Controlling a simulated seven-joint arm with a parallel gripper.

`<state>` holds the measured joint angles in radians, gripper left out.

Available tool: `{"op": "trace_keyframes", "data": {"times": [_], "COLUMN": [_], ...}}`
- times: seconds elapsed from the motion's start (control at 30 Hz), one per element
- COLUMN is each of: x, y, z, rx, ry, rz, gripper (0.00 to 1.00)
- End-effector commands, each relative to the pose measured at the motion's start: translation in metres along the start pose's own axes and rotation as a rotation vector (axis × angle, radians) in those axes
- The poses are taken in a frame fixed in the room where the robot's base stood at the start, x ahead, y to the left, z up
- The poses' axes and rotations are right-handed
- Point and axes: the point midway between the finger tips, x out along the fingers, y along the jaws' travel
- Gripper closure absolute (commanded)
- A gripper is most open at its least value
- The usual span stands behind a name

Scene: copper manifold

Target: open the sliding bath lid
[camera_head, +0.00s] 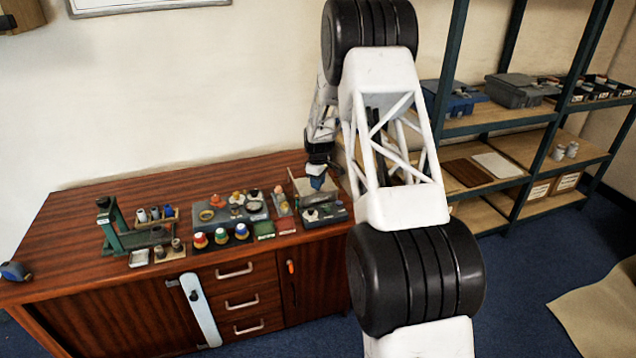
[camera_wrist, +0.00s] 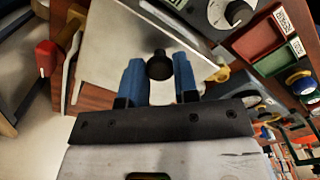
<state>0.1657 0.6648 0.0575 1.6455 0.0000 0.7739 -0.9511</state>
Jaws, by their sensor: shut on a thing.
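The bath (camera_head: 299,187) is a grey box at the right end of the wooden bench in the head view. Its lid (camera_wrist: 103,62) shows in the wrist view as a flat pale grey plate with a round black knob (camera_wrist: 159,64). My gripper (camera_wrist: 160,72) has its two blue fingers on either side of the knob and is shut on it. In the head view my gripper (camera_head: 317,180) is over the bath and hides part of it. How far the lid stands open cannot be told.
Left of the bath, a grey unit (camera_head: 230,213) carries several small parts, with red, green and blue-capped jars (camera_head: 220,237) in front. A green press (camera_head: 112,230) stands farther left. A shelf rack (camera_head: 500,140) rises at right. The bench's far left is mostly clear.

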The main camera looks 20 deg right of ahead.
Motion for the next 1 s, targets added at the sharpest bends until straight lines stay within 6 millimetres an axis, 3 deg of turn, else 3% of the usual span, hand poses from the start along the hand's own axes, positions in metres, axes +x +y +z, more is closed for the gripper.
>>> {"op": "trace_keyframes", "data": {"times": [0.27, 0.73, 1.0], "x": [0.0, 0.0, -0.001], "y": [0.01, 0.065, 0.07], "z": [-0.01, -0.065, -0.071], "rx": [0.0, 0.0, 0.0], "ry": [0.001, 0.001, 0.001], "rz": [0.001, 0.001, 0.001], "gripper": [1.0, 1.0, 1.0]}}
